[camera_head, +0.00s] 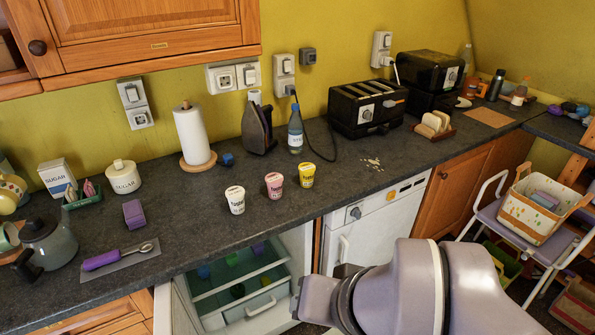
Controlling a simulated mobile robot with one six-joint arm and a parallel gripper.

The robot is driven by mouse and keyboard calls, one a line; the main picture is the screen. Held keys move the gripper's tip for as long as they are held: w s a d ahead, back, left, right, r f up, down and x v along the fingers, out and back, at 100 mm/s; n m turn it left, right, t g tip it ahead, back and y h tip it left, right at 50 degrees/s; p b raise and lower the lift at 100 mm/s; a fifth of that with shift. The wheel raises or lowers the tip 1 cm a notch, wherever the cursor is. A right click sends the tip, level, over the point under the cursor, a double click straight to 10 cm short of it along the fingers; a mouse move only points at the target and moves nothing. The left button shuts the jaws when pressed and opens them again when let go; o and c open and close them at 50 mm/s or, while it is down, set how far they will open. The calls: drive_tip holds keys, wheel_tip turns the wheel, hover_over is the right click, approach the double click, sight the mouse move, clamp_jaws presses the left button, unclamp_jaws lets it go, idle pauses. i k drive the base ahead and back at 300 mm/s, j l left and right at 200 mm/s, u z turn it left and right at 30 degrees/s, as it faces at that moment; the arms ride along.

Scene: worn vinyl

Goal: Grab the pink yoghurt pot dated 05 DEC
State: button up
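A pink yoghurt pot (274,187) stands upright on the dark worktop (200,243), near its front edge. It is between a white pot (235,201) on its left and a yellow pot (307,176) on its right, with small gaps between them. The print on the pots is too small to read, so I cannot make out a date. My mauve arm fills the lower right, in front of the counter. The fingers of my gripper do not show. Nothing is seen touching the pots.
Below the pots an open fridge (258,309) shows shelves and a drawer. Behind them stand an iron (256,130), a blue bottle (295,133) and a paper roll (194,137). A black toaster (367,107) is farther right. The worktop around the pots is mostly clear.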

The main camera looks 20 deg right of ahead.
sight(274, 180)
drive_tip(key=i+u, duration=0.2)
drive_tip(key=i, duration=0.55)
drive_tip(key=i+l+u, duration=0.25)
drive_tip(key=i, duration=0.45)
